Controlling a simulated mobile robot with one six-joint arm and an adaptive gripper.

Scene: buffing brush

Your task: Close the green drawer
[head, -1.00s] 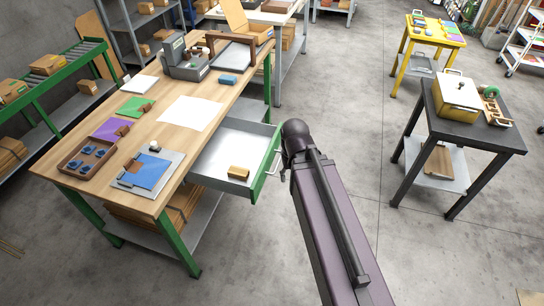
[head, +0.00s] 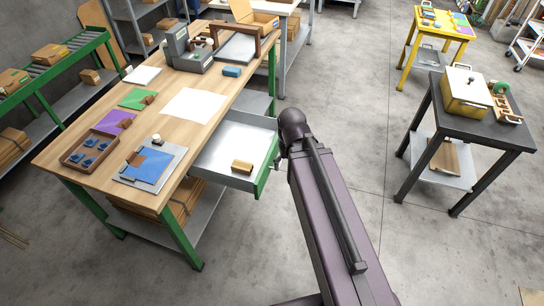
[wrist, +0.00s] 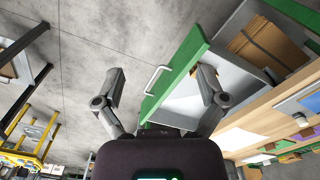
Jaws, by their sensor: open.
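The green drawer (head: 264,181) stands pulled out from the side of the wooden workbench. It has a green front, a grey inside and a small tan block (head: 242,167) lying in it. In the wrist view the green front (wrist: 186,60) runs diagonally, with its pale bar handle (wrist: 157,79) between my fingers in the picture. My gripper (wrist: 161,86) is open and empty. Its left finger shows over the floor, its right finger over the drawer's front edge and inside. I cannot tell whether either touches. In the head view my arm hides the gripper and part of the drawer front.
The workbench (head: 168,100) carries coloured sheets, a brown tray (head: 90,150), a clipboard and a grey machine. A black table (head: 500,119) with a yellow box (head: 466,92) stands at the right, a yellow table (head: 437,35) behind it. The floor between is clear.

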